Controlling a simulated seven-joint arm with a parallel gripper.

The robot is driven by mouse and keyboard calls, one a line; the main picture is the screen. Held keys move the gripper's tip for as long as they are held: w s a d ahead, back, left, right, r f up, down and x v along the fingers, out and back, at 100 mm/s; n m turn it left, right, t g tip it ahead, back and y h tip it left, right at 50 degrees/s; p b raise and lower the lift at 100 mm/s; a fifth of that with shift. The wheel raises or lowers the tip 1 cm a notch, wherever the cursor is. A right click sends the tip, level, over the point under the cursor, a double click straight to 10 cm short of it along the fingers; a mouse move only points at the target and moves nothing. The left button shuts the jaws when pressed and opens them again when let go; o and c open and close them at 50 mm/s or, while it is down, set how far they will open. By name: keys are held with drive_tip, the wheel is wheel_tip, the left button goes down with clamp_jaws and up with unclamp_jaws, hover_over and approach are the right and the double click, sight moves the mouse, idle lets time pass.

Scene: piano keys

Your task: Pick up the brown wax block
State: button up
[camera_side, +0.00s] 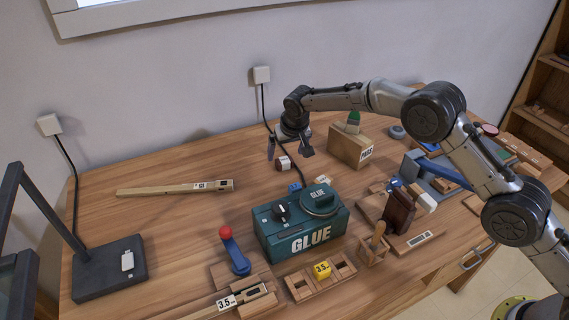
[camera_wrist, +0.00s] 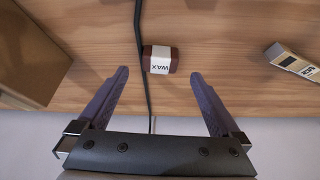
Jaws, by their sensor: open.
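The brown wax block (camera_wrist: 160,60) has a white band reading WAX and lies on the table near a black cable. In the wrist view it sits between and just beyond the two dark fingertips of my gripper (camera_wrist: 160,72), nearer the left finger, with no contact visible. In the side view the wax block (camera_side: 283,163) lies on the wood below and close to my gripper (camera_side: 289,152), and the fingers hang above it. My gripper is open and empty. Its exact height above the table is hard to tell.
A black cable (camera_wrist: 140,30) runs along the block's left side in the wrist view. A cardboard box (camera_side: 350,147) stands to the right, and a teal glue machine (camera_side: 300,222) stands in front. A wooden key (camera_side: 180,188) lies at left with free table around it.

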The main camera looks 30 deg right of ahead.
sight(285, 160)
drive_tip(key=shift+x, duration=1.85)
drive_tip(key=shift+s, duration=0.1)
drive_tip(key=c, duration=1.5)
drive_tip(key=shift+o, duration=0.2)
drive_tip(key=shift+r, duration=0.1)
